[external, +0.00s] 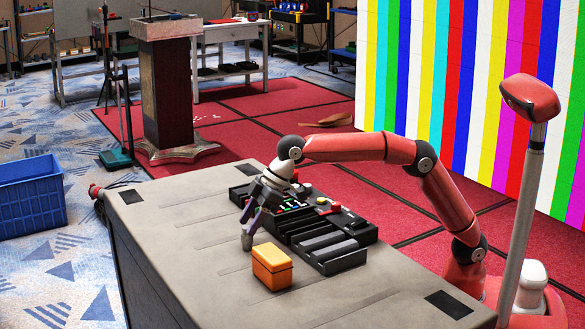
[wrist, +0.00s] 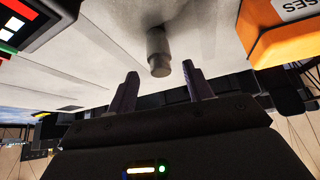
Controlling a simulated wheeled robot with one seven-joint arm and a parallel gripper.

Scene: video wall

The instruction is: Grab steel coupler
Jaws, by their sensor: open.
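The steel coupler is a small grey stepped cylinder (wrist: 159,50) on the grey table top, straight ahead of my fingers in the wrist view. In the external view it (external: 247,240) shows small at my gripper's fingertips, left of the orange box. My gripper (external: 256,220) reaches down over the table. In the wrist view my gripper (wrist: 160,87) is open, its two dark fingers apart with nothing between them. The coupler lies just beyond the fingertips, roughly centred on the gap, and does not appear to be held. The exact distance cannot be told.
An orange box (external: 272,268) stands close to the right of the coupler; it also shows in the wrist view (wrist: 285,38). Black control consoles with buttons (external: 315,232) lie behind. The table (external: 180,235) is clear to the left.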

